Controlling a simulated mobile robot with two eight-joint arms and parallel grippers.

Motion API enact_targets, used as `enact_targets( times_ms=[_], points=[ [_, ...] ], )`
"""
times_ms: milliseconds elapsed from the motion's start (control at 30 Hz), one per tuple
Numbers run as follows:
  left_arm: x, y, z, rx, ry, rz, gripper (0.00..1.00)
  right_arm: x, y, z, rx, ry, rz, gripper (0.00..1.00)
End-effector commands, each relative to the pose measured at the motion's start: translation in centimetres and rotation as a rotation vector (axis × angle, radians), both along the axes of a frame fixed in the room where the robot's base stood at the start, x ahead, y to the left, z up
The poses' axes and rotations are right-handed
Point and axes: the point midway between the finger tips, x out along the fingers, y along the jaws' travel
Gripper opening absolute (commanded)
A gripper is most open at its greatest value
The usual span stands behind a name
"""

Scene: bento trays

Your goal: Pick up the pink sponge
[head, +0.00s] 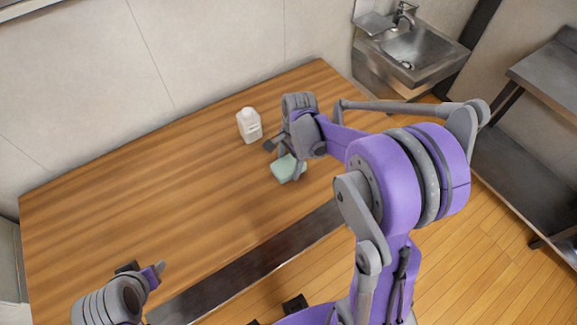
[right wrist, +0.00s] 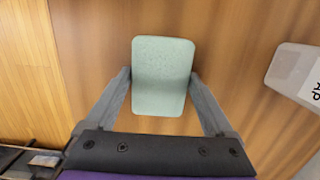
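No pink sponge shows; the only sponge-like block is pale green (head: 287,169). It lies on the wooden table near its right front edge. In the right wrist view the green block (right wrist: 163,75) is centred between the fingers of my right gripper (right wrist: 161,78). The fingers are spread at its left and right sides, close to its edges; I cannot tell whether they touch it. In the head view my right gripper (head: 283,160) is over the block and hides part of it. My left gripper (head: 143,268) is open and empty over the table's front left.
A white bottle (head: 249,125) stands on the table (head: 150,190) behind the block; it also shows at the right of the right wrist view (right wrist: 297,74). The table's left and middle are clear. A sink (head: 412,50) and a metal shelf (head: 525,170) stand beyond the right side.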

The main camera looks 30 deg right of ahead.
Motion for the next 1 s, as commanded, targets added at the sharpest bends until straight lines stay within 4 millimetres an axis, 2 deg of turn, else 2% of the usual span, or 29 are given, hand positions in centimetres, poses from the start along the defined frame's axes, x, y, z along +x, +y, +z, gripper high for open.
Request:
enact_targets(
  times_ms=[33, 300, 333, 367, 533, 633, 1000],
  points=[
    [0.0, 0.0, 0.0, 0.0, 0.0, 0.0, 0.5, 0.0, 0.0, 0.0, 0.0, 0.0, 0.0, 0.77],
    [0.0, 0.0, 0.0, 0.0, 0.0, 0.0, 0.5, 0.0, 0.0, 0.0, 0.0, 0.0, 0.0, 0.29],
    [0.0, 0.0, 0.0, 0.0, 0.0, 0.0, 0.5, 0.0, 0.0, 0.0, 0.0, 0.0, 0.0, 0.29],
    [0.0, 0.0, 0.0, 0.0, 0.0, 0.0, 0.5, 0.0, 0.0, 0.0, 0.0, 0.0, 0.0, 0.2],
    [0.0, 0.0, 0.0, 0.0, 0.0, 0.0, 0.5, 0.0, 0.0, 0.2, 0.0, 0.0, 0.0, 0.2],
    [0.0, 0.0, 0.1, 0.0, -0.001, 0.0, 0.5, 0.0, 0.0, 1.0, 0.0, 0.0, 0.0, 0.2],
    [0.3, 0.0, 0.7, 0.0, -0.006, 0.0, 0.5, 0.0, 0.0, 8.1, 0.0, -0.001, 0.0, 0.2]
  ],
)
